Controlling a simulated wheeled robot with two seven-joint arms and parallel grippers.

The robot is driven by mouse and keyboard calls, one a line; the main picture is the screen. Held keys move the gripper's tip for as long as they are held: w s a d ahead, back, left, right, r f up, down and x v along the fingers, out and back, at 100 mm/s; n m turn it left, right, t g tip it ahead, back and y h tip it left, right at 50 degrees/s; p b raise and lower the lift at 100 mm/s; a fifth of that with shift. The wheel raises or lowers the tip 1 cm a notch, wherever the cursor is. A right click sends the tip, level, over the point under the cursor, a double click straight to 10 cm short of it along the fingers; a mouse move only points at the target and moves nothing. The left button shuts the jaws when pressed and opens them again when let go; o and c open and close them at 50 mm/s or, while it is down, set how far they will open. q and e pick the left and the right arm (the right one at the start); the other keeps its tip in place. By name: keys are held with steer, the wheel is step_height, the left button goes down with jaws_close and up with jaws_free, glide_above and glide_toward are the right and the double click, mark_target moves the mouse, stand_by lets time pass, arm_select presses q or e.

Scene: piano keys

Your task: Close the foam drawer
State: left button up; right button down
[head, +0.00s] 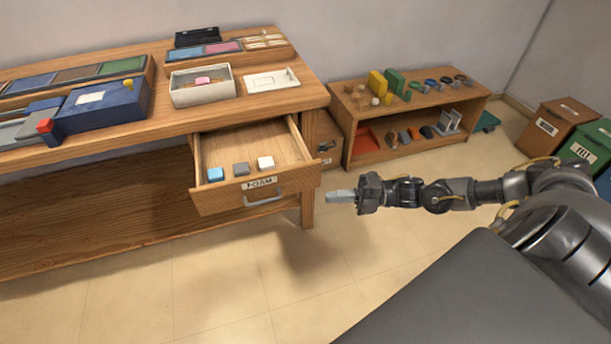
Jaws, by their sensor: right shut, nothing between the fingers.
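The foam drawer (221,202) is pulled out from under the right end of the wooden workbench. Its front carries a label reading FOAM (259,183) and a metal handle (264,199). Inside, near the front, lie a blue block (215,174), a grey block (241,169) and a white block (265,162). My right gripper (333,196) is shut and empty, in the air just right of the drawer front and apart from it. Its fingers point left toward the drawer. My left gripper is not in view.
The workbench (170,127) holds a white box (202,91), a blue box (103,109) and trays. A bench leg (307,207) stands beside the drawer. A low shelf (410,149) with small items and labelled bins (557,128) are behind my right arm. The floor before the drawer is clear.

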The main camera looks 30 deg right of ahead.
mark_target(294, 187)
steer(key=w+a, duration=0.7)
steer(key=shift+w+a+p, duration=0.3)
steer(key=shift+w+p, duration=0.05)
steer(key=shift+w+d, duration=0.1)
steer(key=shift+w, duration=0.3)
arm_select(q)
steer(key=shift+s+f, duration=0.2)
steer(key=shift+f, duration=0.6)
